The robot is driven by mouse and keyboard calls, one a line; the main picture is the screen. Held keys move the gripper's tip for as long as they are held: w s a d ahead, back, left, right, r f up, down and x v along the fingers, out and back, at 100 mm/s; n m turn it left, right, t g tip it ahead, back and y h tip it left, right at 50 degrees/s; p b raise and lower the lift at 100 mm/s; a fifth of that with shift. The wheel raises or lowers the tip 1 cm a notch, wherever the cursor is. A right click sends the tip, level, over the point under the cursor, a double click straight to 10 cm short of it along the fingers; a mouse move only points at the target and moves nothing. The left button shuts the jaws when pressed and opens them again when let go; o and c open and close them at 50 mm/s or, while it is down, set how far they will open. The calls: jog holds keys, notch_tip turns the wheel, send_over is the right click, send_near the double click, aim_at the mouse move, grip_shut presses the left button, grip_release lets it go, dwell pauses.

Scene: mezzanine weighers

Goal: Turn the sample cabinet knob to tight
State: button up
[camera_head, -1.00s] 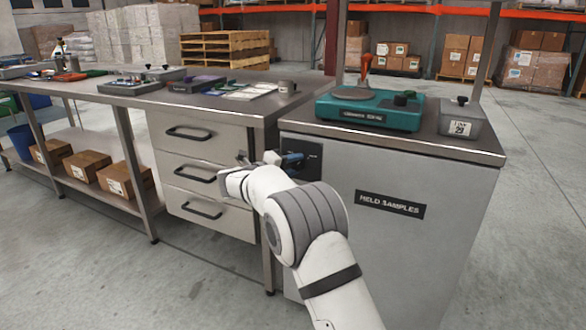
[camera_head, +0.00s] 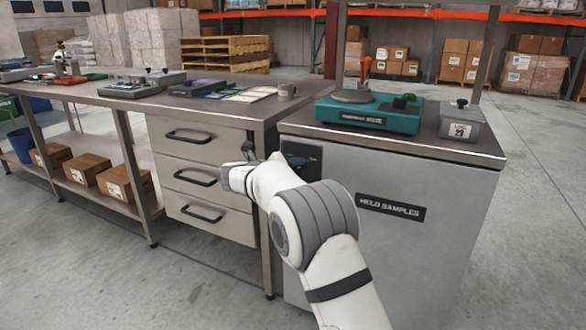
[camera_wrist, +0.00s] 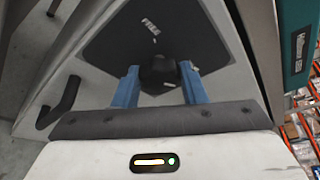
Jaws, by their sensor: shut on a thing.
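The sample cabinet (camera_head: 390,240) is a grey box with a "HELD SAMPLES" label on its front. A black panel (camera_head: 316,154) is at the upper left of that front and is partly hidden by my arm. In the wrist view the panel (camera_wrist: 195,35) carries small white markings, too blurred to read surely. A dark knob (camera_wrist: 160,69) stands out from it. My gripper (camera_wrist: 160,76) is shut on the knob, a blue finger on each side. In the head view my gripper (camera_head: 297,160) is mostly hidden behind my wrist.
A teal device (camera_head: 400,116) and a grey block with a black knob (camera_head: 463,124) stand on the cabinet top. A drawer unit (camera_head: 200,150) with black handles is close to the left of my wrist. Open floor (camera_head: 535,230) lies to the right.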

jog(key=o, duration=1)
jog(key=shift+a, duration=0.1)
jog(key=p+v, duration=0.2)
jog(key=v, duration=0.5)
jog(key=shift+s+a, duration=0.2)
jog(key=shift+s, duration=0.1)
jog(key=shift+r+p, duration=0.1)
jog(key=shift+p, duration=0.2)
